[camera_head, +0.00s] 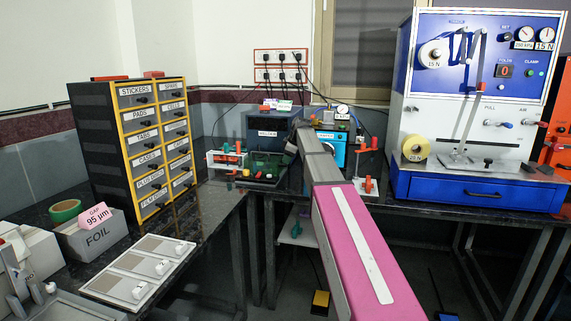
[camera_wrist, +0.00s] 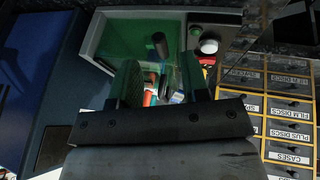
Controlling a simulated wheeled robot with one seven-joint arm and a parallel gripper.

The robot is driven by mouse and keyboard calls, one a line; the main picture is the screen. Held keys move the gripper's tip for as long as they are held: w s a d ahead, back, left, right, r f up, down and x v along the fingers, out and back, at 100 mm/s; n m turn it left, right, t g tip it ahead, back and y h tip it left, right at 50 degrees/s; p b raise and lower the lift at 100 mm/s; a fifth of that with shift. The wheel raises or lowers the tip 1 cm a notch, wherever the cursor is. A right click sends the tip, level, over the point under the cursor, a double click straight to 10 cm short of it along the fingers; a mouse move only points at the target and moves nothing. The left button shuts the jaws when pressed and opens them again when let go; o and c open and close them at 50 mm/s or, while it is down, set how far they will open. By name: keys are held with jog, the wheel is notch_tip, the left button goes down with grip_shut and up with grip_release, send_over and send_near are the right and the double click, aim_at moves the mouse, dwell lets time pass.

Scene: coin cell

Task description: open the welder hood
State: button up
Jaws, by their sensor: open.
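The dark blue welder box (camera_head: 263,124) stands on the back bench, with a small label that seems to read WELDER.
A yellow-fronted drawer cabinet (camera_head: 159,140) stands left of the welder; it also shows at the right in the wrist view (camera_wrist: 290,107). A small stand with red and green handles (camera_head: 228,154) is close by. A blue and white press (camera_head: 470,100) stands at right.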

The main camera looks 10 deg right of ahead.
jog(key=shift+x, duration=1.8)
grip_shut()
jog(key=shift+r, duration=0.15)
